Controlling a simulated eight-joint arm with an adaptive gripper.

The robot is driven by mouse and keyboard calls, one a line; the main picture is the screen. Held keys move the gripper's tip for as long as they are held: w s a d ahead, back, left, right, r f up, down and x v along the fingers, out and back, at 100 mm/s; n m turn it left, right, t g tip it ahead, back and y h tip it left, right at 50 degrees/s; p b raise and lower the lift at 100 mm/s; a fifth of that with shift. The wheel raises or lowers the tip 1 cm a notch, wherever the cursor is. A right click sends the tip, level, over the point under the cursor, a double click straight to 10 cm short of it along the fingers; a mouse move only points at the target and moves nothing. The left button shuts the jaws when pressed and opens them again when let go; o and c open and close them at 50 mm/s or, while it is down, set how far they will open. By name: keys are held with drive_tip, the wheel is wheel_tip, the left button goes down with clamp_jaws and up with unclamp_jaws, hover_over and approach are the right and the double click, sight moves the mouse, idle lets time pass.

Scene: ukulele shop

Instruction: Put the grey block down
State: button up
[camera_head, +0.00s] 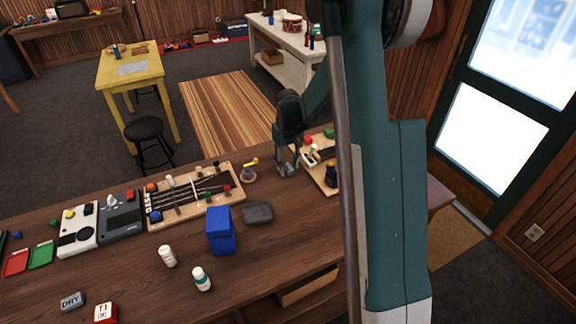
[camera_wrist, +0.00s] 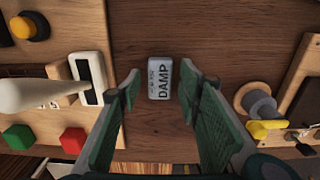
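A small grey block (camera_wrist: 160,78) with the word DAMP on its pale top lies on the wooden tabletop in the wrist view. My gripper (camera_wrist: 160,88) is open around it, with one finger on each side. Wood shows between the block and both fingertips, so they look apart. In the head view my gripper (camera_head: 286,170) is low over the table near its far edge, and I cannot clearly make out the block there. Another grey block (camera_head: 72,301), marked DRY, lies at the front left of the table.
A board with red and green knobs (camera_head: 322,165) stands close right of my gripper. A grey holder with a yellow piece (camera_head: 248,172) and a stringed board (camera_head: 195,195) are to its left. A dark grey case (camera_head: 257,212) and a blue box (camera_head: 220,232) stand nearer.

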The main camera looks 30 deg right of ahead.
sight(288, 167)
drive_tip(key=shift+r, duration=0.15)
wheel_tip(288, 167, up, 12)
idle(0.7)
drive_tip(key=shift+s, duration=0.1)
idle(0.4)
